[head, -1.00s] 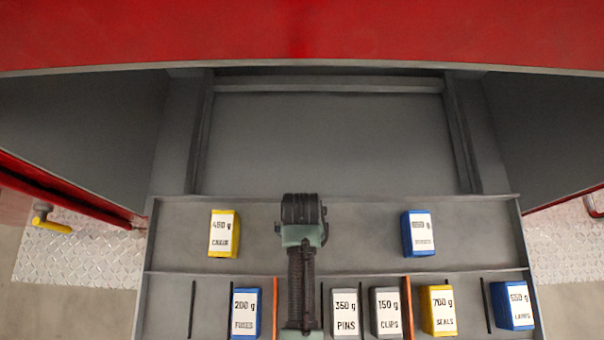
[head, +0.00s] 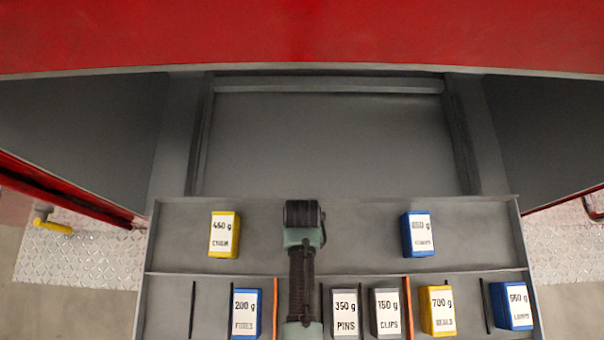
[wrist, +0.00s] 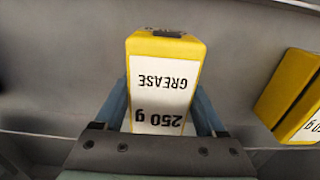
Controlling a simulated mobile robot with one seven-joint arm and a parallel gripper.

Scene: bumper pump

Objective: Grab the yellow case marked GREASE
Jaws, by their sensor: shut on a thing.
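The yellow case marked GREASE (wrist: 165,80) shows in the wrist view, with a white label that also reads 250 g, upside down in the picture. My gripper (wrist: 165,108) is shut on it, with a blue finger on each side of the case. In the head view my arm (head: 302,265) reaches over the middle of the drawer, and it hides the GREASE case and the fingers there.
A yellow case (head: 223,235) stands left on the upper shelf and a blue case (head: 418,233) right. Below, between thin dividers, stand blue FUSES (head: 244,313), grey PINS (head: 345,313), grey CLIPS (head: 385,312), yellow SEALS (head: 438,310) and blue LAMPS (head: 512,305). Another yellow case (wrist: 290,90) is near my gripper.

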